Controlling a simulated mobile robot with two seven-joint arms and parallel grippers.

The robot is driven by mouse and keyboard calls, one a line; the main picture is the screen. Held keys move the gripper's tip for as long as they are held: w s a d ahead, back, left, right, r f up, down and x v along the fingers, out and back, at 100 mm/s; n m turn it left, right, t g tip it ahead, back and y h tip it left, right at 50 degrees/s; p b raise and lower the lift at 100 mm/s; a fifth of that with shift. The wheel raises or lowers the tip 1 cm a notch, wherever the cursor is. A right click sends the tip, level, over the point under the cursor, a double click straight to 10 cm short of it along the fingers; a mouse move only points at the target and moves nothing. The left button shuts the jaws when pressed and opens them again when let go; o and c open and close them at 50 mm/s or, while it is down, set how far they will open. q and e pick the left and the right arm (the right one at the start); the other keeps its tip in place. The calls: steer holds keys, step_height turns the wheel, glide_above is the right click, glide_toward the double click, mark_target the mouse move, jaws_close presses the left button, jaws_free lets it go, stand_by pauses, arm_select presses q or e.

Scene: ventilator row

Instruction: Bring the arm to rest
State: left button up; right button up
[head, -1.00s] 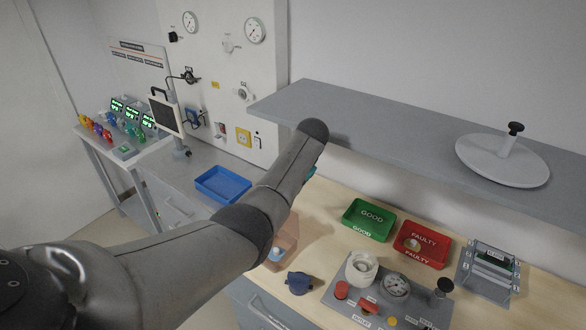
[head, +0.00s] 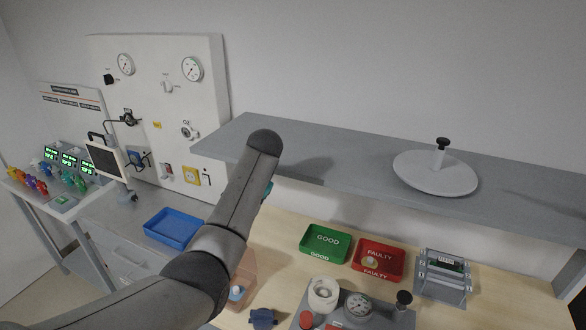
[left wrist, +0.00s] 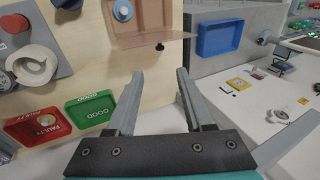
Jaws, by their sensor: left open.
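My left arm (head: 222,215) comes in from the lower left of the head view and reaches up in front of the bench and the grey shelf. Its gripper is hidden behind the arm there, with only a sliver of teal showing. In the left wrist view my left gripper (left wrist: 158,100) is open, with its two grey fingers apart and nothing between them. The fingers point towards the bench edge and the white wall panel side, clear of any object. My right gripper is in neither view.
The grey shelf (head: 330,160) holds a white disc (head: 435,175). Below are a green GOOD tray (head: 325,243), a red FAULTY tray (head: 378,258) with a small part inside, a gauge block (head: 375,318) and a grey rack (head: 443,275). A blue tray (head: 173,228) lies left.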

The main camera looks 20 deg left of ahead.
arm_select(q)
steer(key=s+d+f+t+h, duration=0.1)
steer(key=s+d+f, duration=0.25)
steer(key=s, duration=0.45)
steer(key=s+d+f+m+h, duration=0.1)
steer(key=s+d+f, duration=0.2)
steer(key=s+f, duration=0.3)
steer(key=s+d+f+t+h, duration=0.1)
steer(key=s+d+f, duration=0.25)
steer(key=s, duration=0.55)
steer(key=s+d+r+h, duration=0.1)
steer(key=s+d+r, duration=0.1)
steer(key=s, duration=0.3)
steer(key=s+d+r+h, duration=0.1)
steer(key=s+d+r, duration=0.15)
steer(key=s, duration=0.25)
step_height(320, 180, down, 30)
steer(key=g+b, duration=0.1)
steer(key=b, duration=0.8)
steer(key=s+a+f+b, duration=0.1)
steer(key=s+f+b, duration=0.3)
steer(key=s+f, duration=0.4)
steer(key=s+a+f+g+b, duration=0.1)
steer(key=s+f+b, duration=0.4)
steer(key=f, duration=1.2)
steer(key=s, duration=0.4)
steer(key=shift+a+y, duration=0.25)
steer(key=shift+y, duration=0.05)
